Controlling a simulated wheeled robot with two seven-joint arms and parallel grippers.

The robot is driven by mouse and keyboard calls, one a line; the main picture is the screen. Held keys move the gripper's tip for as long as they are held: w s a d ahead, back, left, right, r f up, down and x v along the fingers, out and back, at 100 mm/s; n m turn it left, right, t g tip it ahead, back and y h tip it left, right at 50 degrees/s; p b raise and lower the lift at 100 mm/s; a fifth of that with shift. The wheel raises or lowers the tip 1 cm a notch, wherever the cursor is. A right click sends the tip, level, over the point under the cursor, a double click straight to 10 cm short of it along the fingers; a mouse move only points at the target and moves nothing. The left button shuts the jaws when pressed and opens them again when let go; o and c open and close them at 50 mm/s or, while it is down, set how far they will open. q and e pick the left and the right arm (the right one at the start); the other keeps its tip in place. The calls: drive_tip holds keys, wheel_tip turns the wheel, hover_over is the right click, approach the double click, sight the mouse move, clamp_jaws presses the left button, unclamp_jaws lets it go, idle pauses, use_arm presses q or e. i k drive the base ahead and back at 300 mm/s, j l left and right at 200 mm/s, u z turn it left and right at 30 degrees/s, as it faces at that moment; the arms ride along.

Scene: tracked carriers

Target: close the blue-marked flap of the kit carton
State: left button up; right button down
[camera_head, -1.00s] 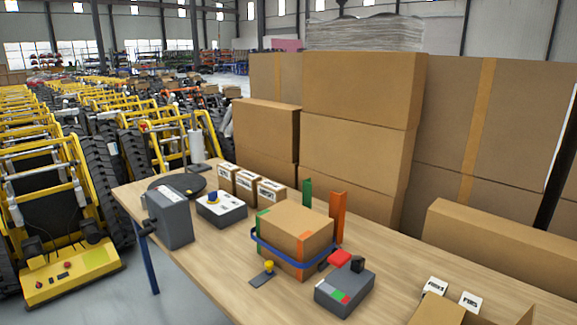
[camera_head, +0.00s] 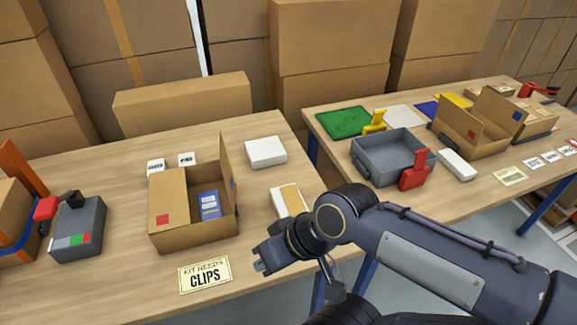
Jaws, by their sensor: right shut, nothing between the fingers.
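An open brown carton (camera_head: 192,238) stands on the near table behind a card reading "KIT NEEDS CLIPS" (camera_head: 205,276). Its right flap (camera_head: 227,160) stands up and carries a small blue mark (camera_head: 233,184). A blue-and-white packet (camera_head: 209,205) lies inside. My right gripper (camera_head: 262,264) is shut and empty, right of the carton and apart from it, near the table's front edge. My left gripper is out of view.
White boxes (camera_head: 265,152) (camera_head: 290,202) lie right of the carton. The right table holds a grey tray (camera_head: 366,165) with a red clamp-like piece (camera_head: 414,170), and another open carton (camera_head: 450,143) with red and blue marks. A gap separates the tables.

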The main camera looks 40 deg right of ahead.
sight(231, 183)
drive_tip(key=z, duration=1.05)
